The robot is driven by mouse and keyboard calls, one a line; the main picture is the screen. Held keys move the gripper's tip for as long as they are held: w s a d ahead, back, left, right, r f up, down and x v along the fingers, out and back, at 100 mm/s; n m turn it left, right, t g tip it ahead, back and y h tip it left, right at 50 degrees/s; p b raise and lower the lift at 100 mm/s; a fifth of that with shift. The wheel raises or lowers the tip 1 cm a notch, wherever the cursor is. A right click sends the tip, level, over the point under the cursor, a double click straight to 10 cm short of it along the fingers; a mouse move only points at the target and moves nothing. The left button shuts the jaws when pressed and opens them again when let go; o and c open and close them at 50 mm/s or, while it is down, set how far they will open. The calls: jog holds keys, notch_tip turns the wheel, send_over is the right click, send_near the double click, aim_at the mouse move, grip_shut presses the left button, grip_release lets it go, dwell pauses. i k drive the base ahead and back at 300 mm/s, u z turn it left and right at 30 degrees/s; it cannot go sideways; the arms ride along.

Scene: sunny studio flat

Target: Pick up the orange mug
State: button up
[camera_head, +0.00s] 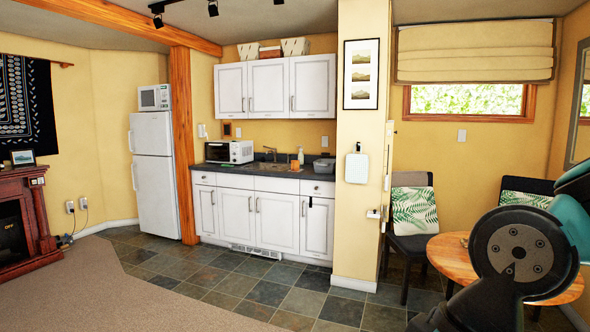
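A small orange object (295,166), possibly the orange mug, stands on the dark kitchen counter (266,169), left of a grey pot-like item. It is too small and far off to make out a handle. My arm shows at the lower right as a dark round joint with teal parts, in front of the round wooden table. My gripper is not in view.
A white microwave oven (229,152) and a sink share the counter with the orange object. A wall pillar (357,225) juts out right of the kitchen. Chairs (412,225) and the round table (453,257) stand at the right. The tile and carpet floor ahead is clear.

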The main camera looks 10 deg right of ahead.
aim_at(294, 164)
jog(key=z, duration=0.1)
jog(key=i, duration=7.2)
jog(key=z, duration=0.1)
